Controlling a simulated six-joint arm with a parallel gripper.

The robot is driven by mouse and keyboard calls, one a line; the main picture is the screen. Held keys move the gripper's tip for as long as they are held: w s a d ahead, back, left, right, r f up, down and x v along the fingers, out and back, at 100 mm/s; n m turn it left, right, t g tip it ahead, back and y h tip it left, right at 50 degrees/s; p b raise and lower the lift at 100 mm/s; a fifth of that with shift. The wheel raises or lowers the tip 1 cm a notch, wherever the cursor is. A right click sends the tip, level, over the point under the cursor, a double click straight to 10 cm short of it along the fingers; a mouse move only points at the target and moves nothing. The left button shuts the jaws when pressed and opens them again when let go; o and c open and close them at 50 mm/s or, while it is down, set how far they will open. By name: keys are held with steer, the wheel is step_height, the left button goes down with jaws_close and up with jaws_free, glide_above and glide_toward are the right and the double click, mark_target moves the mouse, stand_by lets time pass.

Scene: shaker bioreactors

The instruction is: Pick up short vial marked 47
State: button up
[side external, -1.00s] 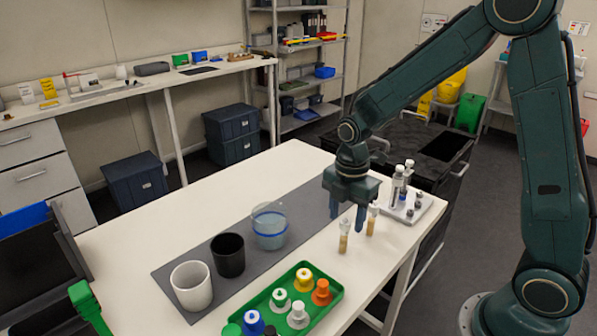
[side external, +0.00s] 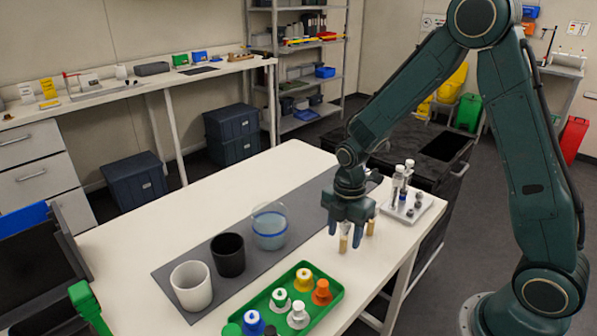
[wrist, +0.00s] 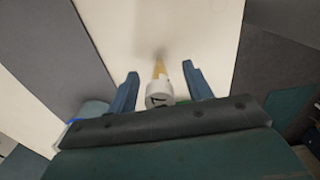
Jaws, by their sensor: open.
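A short vial with a tan body (side external: 344,244) stands upright on the white table. In the wrist view its white cap (wrist: 159,92) bears a dark mark that seems to contain a 7; I cannot read it fully. My gripper (side external: 346,233) is over this vial, pointing down, with its fingers low around the upper part. In the wrist view my open gripper (wrist: 160,71) has one blue finger on each side of the vial, with gaps between. A second short tan vial (side external: 371,227) stands just right of the gripper; its mark is not readable.
A light rack (side external: 424,205) with vials stands behind to the right. A green tray (side external: 335,289) with several coloured caps is at the front. A white cup (side external: 191,286), a black cup (side external: 228,255) and a clear beaker (side external: 269,228) stand on the grey mat (side external: 302,208).

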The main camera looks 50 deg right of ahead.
jaws_close()
stand_by(0.3)
steer(key=shift+r, duration=0.1)
step_height(320, 180, up, 20)
stand_by(0.9)
stand_by(0.5)
